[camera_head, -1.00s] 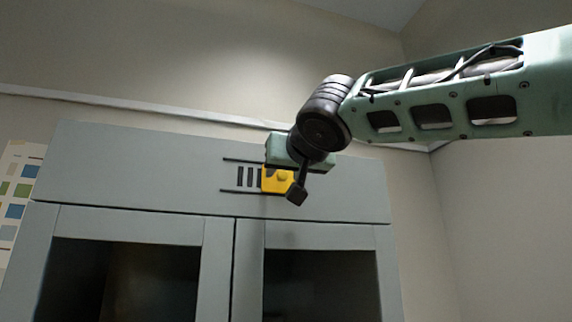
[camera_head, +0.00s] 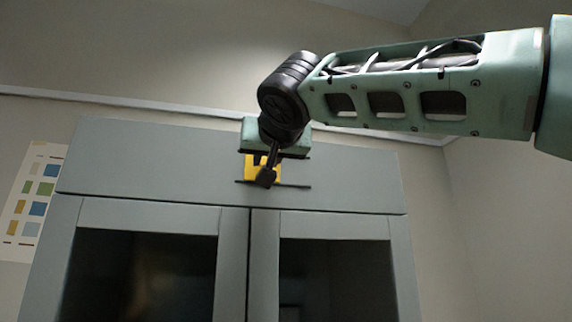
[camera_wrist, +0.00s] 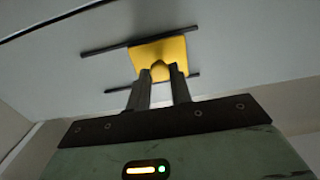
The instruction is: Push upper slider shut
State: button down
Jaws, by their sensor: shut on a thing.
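The upper slider is a yellow plate (camera_head: 251,172) between two dark horizontal rails on the grey panel above the cabinet doors. In the head view it is partly hidden behind my gripper (camera_head: 264,178). The dark vent slots are not visible now. In the wrist view the yellow slider (camera_wrist: 174,52) sits between the rails with a small knob at its lower middle. My gripper (camera_wrist: 160,72) has its two dark fingers close together on that knob, shut on it.
The grey cabinet (camera_head: 150,160) has two framed doors with dark panes (camera_head: 140,275) below the slider. A colour sample chart (camera_head: 38,195) hangs on the wall at the left. The wall to the right is bare.

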jog(key=shift+s+a, duration=0.1)
jog(key=shift+a, duration=0.1)
jog(key=c, duration=1.3)
grip_release()
jog(key=shift+a, duration=0.1)
jog(key=shift+s+d+f+b, duration=0.1)
jog(key=shift+s+d+b, duration=0.1)
jog(key=shift+s+b, duration=0.25)
jog(key=b+v, duration=0.6)
jog(key=v, duration=1)
jog(key=shift+s+d, duration=0.1)
jog(key=shift+s, duration=0.1)
